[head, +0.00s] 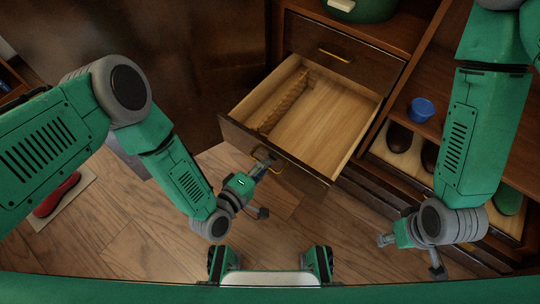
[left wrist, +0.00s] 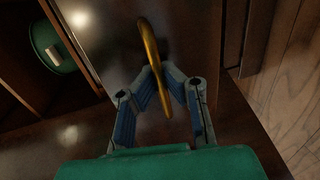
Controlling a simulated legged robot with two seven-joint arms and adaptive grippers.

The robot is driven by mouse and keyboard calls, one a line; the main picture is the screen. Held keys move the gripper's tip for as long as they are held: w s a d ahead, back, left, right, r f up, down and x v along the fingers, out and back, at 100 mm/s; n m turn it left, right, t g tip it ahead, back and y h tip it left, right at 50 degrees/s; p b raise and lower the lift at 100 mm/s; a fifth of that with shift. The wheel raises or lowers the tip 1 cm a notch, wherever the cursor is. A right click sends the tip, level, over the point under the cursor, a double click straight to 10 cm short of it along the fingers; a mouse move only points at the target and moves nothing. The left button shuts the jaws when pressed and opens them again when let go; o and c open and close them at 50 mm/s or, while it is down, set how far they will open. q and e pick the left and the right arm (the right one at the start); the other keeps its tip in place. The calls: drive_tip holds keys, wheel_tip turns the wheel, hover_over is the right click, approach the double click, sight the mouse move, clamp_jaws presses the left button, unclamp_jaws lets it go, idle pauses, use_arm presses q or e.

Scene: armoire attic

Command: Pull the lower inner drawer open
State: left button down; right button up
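The lower inner drawer (head: 325,110) is pulled well out of the armoire in the head view, showing a pale, mostly bare inside. Its brass handle (head: 277,168) is on the dark front panel. My left gripper (head: 266,160) is at that handle. In the left wrist view, the two fingertips (left wrist: 160,70) close in on the brass handle (left wrist: 149,45) from both sides, and the bar passes between them. My right gripper (head: 386,240) is apart from the drawer, to its lower right; its fingers are too small to read.
A blue cup (head: 421,109) and shoes (head: 399,138) sit on the right. A red shoe (head: 57,195) lies left. Floor is clear before the drawer.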

use_arm(q)
drive_tip(key=shift+w+f, duration=0.1)
drive_tip(key=c, duration=1.6)
unclamp_jaws()
drive_tip(key=shift+c, duration=0.2)
drive_tip(key=v, duration=1.2)
